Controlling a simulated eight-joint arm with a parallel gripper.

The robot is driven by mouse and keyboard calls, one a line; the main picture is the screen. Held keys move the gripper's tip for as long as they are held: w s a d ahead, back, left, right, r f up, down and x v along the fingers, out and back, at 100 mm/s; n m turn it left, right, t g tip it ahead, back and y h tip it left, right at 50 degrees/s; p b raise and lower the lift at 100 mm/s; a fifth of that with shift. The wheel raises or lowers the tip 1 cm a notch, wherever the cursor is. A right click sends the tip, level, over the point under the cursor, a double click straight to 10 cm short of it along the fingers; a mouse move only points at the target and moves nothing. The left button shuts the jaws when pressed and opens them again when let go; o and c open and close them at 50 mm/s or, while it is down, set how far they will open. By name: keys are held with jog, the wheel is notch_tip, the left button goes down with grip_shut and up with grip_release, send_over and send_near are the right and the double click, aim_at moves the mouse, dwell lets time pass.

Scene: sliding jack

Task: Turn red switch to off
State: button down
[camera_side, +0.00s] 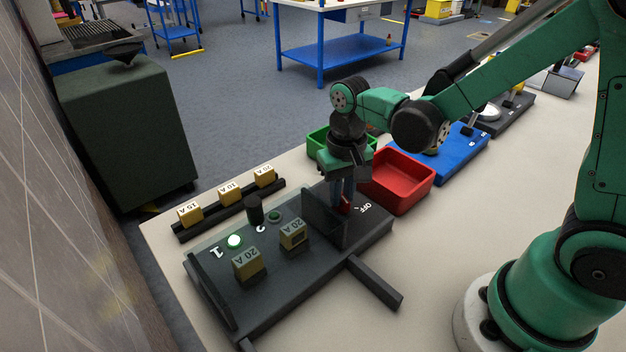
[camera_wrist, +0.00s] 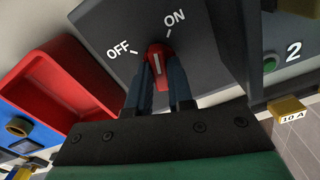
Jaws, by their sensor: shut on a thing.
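The red switch (camera_wrist: 158,52) sits on a dark grey panel (camera_wrist: 110,22) in the wrist view, with white ON and OFF labels above it and to its left. The white line on its face runs nearly straight up in the picture, toward the ON side. My gripper (camera_wrist: 159,72) has one blue-grey finger on each side of the switch and is shut on it. In the side view my gripper (camera_side: 343,201) points down at the panel's right end, beside the OFF label. A little of the red switch (camera_side: 345,208) shows there; the fingers hide most of it.
An upright dark plate (camera_side: 322,220) stands on the panel just left of my gripper. Red (camera_side: 415,180) and green (camera_side: 320,142) bins stand behind. A dark bar (camera_side: 376,284) sticks out in front.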

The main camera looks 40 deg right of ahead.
jog(key=n, duration=1.2)
jog(key=shift+n, duration=0.3)
dwell(0.4)
jog(key=c, duration=0.8)
grip_release()
jog(key=shift+r, duration=0.15)
jog(key=shift+r, duration=2.7)
